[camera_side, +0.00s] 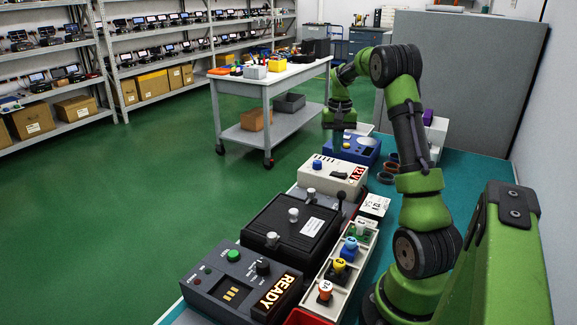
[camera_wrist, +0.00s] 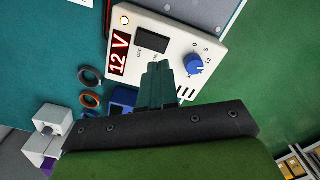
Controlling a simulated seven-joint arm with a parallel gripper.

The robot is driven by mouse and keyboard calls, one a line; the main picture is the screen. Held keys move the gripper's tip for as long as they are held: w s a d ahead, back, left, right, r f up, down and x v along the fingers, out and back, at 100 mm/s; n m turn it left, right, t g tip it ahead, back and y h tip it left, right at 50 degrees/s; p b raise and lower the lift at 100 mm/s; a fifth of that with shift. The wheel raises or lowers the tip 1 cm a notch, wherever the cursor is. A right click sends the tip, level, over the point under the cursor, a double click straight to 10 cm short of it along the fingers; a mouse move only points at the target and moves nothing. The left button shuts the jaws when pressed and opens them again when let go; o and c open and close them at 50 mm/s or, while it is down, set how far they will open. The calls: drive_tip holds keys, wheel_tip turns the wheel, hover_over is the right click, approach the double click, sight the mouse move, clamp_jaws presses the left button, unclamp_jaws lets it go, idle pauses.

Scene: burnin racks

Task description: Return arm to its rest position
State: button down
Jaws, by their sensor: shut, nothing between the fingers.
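My green arm stands at the right in the side view and bends over to the left. My gripper (camera_side: 340,119) hangs pointing down near the blue device (camera_side: 362,147) at the far end of the bench, partly hidden by its own housing. In the wrist view my gripper (camera_wrist: 158,68) has its dark fingers pressed together with nothing between them. The fingertips overlap the lower edge of the white 12 V supply (camera_wrist: 180,28). I cannot tell the height of the gap. The supply also shows in the side view (camera_side: 325,186).
A black fixture (camera_side: 295,230), a grey READY box (camera_side: 225,300) and a tray (camera_side: 340,262) of coloured-top parts fill the bench. Small rings (camera_wrist: 90,100) lie near the supply. A grey partition (camera_side: 470,80) stands behind my arm. A cart (camera_side: 265,90) stands beyond.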

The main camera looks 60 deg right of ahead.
drive_tip(key=shift+d+f, duration=0.1)
drive_tip(key=shift+s+a+f, duration=0.2)
drive_tip(key=shift+a+f, duration=0.3)
drive_tip(key=shift+f, duration=0.05)
drive_tip(key=w+a+r+n+t, duration=0.1)
drive_tip(key=a+r+t, duration=0.15)
drive_tip(key=a, duration=0.75)
drive_tip(key=w+a+r+n+t, duration=0.1)
drive_tip(key=a+r, duration=0.3)
drive_tip(key=a, duration=0.5)
drive_tip(key=s+a+r+n+t, duration=0.1)
drive_tip(key=s+a+n, duration=0.1)
drive_tip(key=a, duration=0.5)
drive_tip(key=s+a+r+n+t+y, duration=0.1)
drive_tip(key=s+a+r+n, duration=0.1)
drive_tip(key=a, duration=0.4)
drive_tip(key=s+a+r+n+t+y, duration=0.1)
drive_tip(key=s+a+n, duration=0.1)
drive_tip(key=s+a, duration=0.2)
drive_tip(key=a, duration=0.3)
drive_tip(key=shift+s+a+r+t, duration=0.2)
drive_tip(key=shift+a+r+t, duration=0.05)
drive_tip(key=shift+a+t, duration=0.1)
drive_tip(key=c, duration=1.8)
unclamp_jaws()
